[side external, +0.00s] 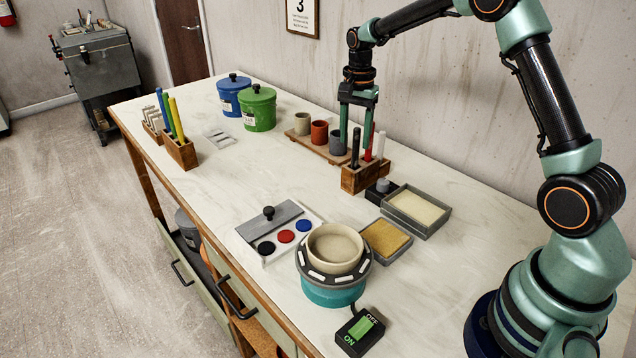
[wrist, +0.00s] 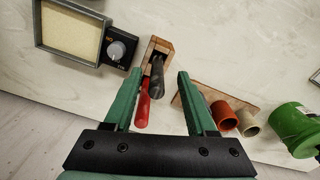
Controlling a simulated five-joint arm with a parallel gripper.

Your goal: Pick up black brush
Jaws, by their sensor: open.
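The black brush (side external: 355,148) stands upright in a small wooden holder (side external: 360,181), beside a red brush (side external: 369,142) and a white one (side external: 380,145). My gripper (side external: 356,136) is open and points down over the holder, its green fingers apart around the upper part of the black brush in the side view. In the wrist view the black brush (wrist: 157,77) shows between the open fingers (wrist: 160,78), with the red brush (wrist: 143,106) also between them, nearer the left finger. I cannot tell whether any finger touches a brush. The white brush is not clear in the wrist view.
A board with several small cups (side external: 319,133) stands just behind the holder. A control box with a knob (side external: 381,190) and a tray (side external: 416,210) are in front. Green (side external: 257,108) and blue (side external: 231,93) canisters stand further back.

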